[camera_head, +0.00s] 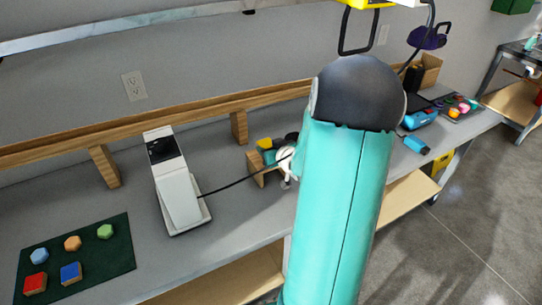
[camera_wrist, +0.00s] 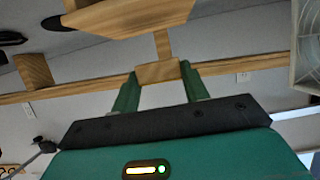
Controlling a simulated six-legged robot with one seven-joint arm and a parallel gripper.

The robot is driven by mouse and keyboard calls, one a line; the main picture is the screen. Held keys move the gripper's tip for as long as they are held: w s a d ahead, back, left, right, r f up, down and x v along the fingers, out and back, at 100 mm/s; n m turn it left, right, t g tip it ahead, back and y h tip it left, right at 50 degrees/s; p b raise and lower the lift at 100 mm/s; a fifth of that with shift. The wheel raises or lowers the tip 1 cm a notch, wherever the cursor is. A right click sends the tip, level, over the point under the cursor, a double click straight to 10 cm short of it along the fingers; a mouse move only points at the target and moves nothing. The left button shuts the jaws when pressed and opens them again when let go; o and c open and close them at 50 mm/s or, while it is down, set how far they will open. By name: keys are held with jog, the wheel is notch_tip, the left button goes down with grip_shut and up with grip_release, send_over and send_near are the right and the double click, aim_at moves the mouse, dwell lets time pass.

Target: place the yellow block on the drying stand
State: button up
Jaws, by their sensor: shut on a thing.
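In the wrist view my gripper (camera_wrist: 158,82) has its two green fingers closed on a small tan-yellow block (camera_wrist: 157,72), which I take to be the yellow block. It is held between the fingertips, and its lower face is hidden. A wooden piece with a broad flat part (camera_wrist: 130,18) and a narrow post shows just beyond the block; it may be the drying stand, but I cannot tell for sure, nor whether the block touches it. In the head view my teal arm hides the gripper and block.
A dark green mat (camera_head: 115,262) at the bench's left holds several coloured blocks. A white-grey device (camera_head: 178,195) stands beside it. A wooden holder with a yellow-and-teal tool (camera_head: 268,160) sits near my arm. A wooden rail (camera_head: 200,112) runs along the wall.

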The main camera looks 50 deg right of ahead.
jog(key=shift+w+d+f, duration=0.2)
jog(key=shift+d+f, duration=0.2)
jog(key=shift+f, duration=0.15)
jog(key=shift+d+f, duration=0.15)
jog(key=shift+f, duration=1.55)
jog(key=shift+w+f, duration=0.1)
jog(key=shift+f, duration=0.05)
jog(key=o, duration=1)
jog(key=shift+c, duration=0.2)
